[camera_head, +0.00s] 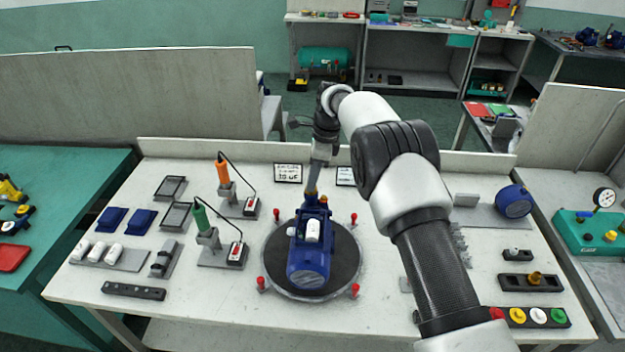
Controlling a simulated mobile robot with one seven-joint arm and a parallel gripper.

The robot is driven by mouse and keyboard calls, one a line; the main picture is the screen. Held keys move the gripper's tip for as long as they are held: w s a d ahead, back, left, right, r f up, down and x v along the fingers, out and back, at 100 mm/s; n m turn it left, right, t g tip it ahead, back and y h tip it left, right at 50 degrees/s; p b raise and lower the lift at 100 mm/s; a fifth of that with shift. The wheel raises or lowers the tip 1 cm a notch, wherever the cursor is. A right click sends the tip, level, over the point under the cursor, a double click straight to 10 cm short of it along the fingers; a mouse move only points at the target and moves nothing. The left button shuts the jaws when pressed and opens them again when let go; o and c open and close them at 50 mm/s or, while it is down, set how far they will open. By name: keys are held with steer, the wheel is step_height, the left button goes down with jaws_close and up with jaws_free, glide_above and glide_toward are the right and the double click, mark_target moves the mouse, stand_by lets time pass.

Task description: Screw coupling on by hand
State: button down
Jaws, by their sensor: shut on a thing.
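A blue motor-like pump (308,262) with a white box on top lies on a round dark turntable (345,275) in the middle of the bench. Its narrower end points away from me, toward the back. My gripper (313,188) comes down from above at that far end. It is shut on a small part there, most likely the coupling, which is mostly hidden between the fingers. The fingertips are at or just above the pump's shaft end. I cannot tell whether the part touches the shaft or how far it is threaded.
Red knobs (355,291) stand around the turntable. An orange-handled tool (222,172) and a green-handled tool (200,216) stand in holders at left, beside blue trays (140,221). Another blue motor (513,201) and coloured buttons (537,317) are at right. My arm covers the bench's right middle.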

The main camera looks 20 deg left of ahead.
steer(key=shift+s, duration=0.1)
steer(key=m, duration=0.3)
steer(key=shift+s+f+m, duration=0.1)
steer(key=shift+m, duration=0.2)
steer(key=shift+t, duration=0.3)
steer(key=shift+s+m, duration=0.1)
steer(key=shift+m, duration=1.1)
steer(key=shift+m+t+p, duration=0.3)
steer(key=shift+m, duration=0.2)
steer(key=m, duration=0.3)
steer(key=shift+t, duration=0.3)
steer(key=c, duration=1.7)
jaws_free()
